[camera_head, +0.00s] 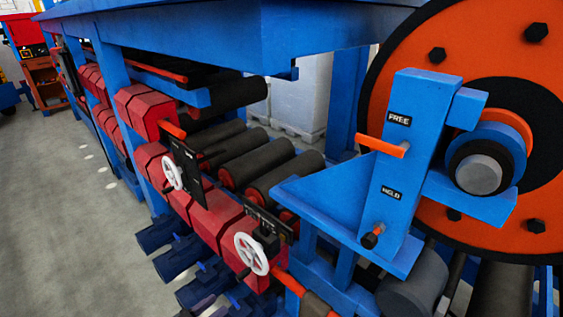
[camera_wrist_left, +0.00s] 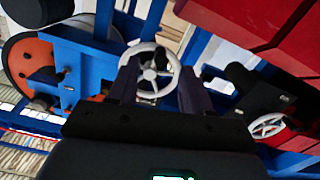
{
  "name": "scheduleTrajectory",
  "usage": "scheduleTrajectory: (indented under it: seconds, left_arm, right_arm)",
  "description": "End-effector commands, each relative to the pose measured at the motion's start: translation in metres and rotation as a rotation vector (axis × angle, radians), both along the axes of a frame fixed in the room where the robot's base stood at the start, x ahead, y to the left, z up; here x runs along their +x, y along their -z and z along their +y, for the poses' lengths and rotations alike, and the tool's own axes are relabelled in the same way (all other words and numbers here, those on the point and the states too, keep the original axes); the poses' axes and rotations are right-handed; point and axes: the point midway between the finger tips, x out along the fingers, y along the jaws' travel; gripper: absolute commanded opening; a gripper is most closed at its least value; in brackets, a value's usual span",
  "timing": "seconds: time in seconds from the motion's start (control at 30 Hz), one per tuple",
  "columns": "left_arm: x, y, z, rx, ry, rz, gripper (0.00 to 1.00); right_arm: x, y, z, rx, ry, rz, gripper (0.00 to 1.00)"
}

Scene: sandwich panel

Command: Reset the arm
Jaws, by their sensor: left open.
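My left gripper (camera_wrist_left: 160,78) shows in the left wrist view as two dark fingers spread apart, with nothing held between them. A white spoked handwheel (camera_wrist_left: 153,73) shows in the gap between the fingers; I cannot tell how far beyond them it is. I cannot clearly pick out my left gripper in the head view. My right gripper is in neither view. In the head view, an orange bar (camera_head: 383,146) sticks out of a blue upright plate (camera_head: 397,160) beside the label FREE.
Two white handwheels, a near one (camera_head: 251,254) and a farther one (camera_head: 172,173), stand out from red housings. Dark rollers (camera_head: 257,158) lie behind them. A large orange disc (camera_head: 536,70) fills the right. Grey floor (camera_head: 60,210) is clear at left.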

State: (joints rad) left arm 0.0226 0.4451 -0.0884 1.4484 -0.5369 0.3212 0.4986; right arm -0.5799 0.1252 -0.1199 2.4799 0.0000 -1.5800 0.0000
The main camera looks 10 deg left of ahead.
Motion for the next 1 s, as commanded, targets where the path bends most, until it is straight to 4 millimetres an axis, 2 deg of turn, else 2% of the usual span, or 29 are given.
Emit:
scheduleTrajectory:
  seconds: [0.1,0.17,0.3,0.4,0.47,0.63,0.8,1.0]
  left_arm:
    - [-0.029,0.032,-0.014,-0.028,0.006,0.062,0.50]
    - [-0.048,0.042,-0.028,-0.051,0.016,0.084,0.50]
    - [-0.094,0.047,-0.069,-0.078,-0.005,0.133,0.50]
    - [-0.118,0.047,-0.088,-0.019,-0.069,0.203,0.50]
    - [-0.129,0.045,-0.092,0.026,-0.113,0.248,0.50]
    - [-0.161,0.032,-0.089,0.184,-0.243,0.413,0.50]
    - [-0.198,0.010,-0.066,0.345,-0.349,0.622,0.50]
    - [-0.236,-0.014,-0.042,0.487,-0.383,0.832,0.50]
  right_arm:
    - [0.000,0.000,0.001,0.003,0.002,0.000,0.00]
    - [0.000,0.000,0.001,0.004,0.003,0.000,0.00]
    - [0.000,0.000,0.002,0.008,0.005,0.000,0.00]
    - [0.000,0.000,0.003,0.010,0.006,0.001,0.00]
    - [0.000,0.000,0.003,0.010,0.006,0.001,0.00]
    - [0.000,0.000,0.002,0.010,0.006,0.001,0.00]
    - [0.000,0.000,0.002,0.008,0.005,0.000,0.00]
    - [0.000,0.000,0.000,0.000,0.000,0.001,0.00]
